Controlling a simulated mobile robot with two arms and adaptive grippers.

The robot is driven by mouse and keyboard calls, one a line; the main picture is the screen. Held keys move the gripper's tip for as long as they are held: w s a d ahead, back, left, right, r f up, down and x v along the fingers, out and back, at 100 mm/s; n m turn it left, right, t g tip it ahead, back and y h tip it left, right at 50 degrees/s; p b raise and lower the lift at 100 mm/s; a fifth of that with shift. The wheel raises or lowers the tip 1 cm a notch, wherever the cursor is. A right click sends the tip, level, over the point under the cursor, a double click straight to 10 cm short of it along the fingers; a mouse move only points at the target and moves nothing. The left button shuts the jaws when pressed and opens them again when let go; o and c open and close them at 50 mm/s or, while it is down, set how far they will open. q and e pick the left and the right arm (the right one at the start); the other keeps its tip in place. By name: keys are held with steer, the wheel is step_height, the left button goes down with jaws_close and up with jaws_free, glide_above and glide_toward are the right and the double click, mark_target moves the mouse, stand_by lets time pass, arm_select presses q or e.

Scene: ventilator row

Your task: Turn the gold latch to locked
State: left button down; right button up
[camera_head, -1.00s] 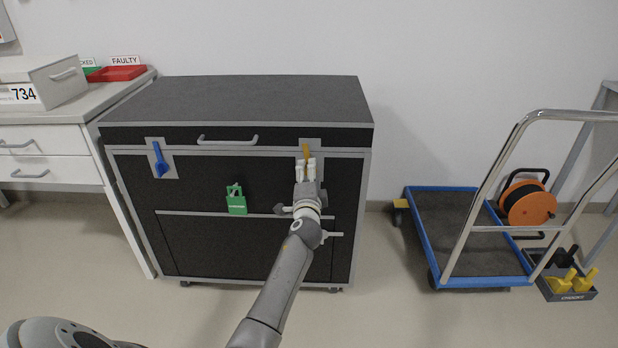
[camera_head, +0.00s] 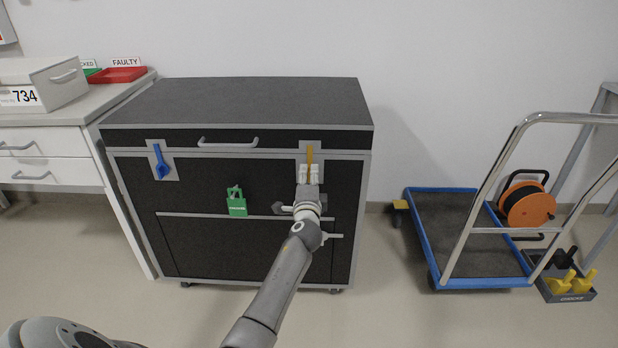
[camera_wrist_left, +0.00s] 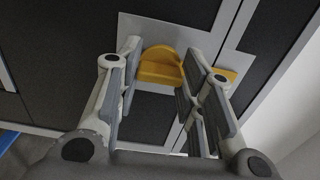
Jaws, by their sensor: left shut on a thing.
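The gold latch (camera_head: 310,158) sits on a grey plate at the top right of the dark case's (camera_head: 200,240) front. In the head view it points about straight up and down, its upper end over the seam below the lid. My left gripper (camera_head: 309,172) is at the latch's lower part, shut on it. In the left wrist view the latch's yellow grip (camera_wrist_left: 160,68) shows between the fingers (camera_wrist_left: 163,60); the finger pads partly hide it. My right gripper is not in view.
A blue latch (camera_head: 161,163) is at the case's upper left, and a green padlock (camera_head: 237,205) hangs on its front. A lid handle (camera_head: 228,142) sticks out between the latches. A blue-edged trolley (camera_head: 440,225) stands to the right, with bare floor between.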

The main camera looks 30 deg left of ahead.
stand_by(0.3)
arm_select(q)
steer(key=c, duration=1)
jaws_free()
steer(key=shift+o, duration=0.2)
steer(key=v, duration=1.2)
steer(key=shift+s, duration=0.1)
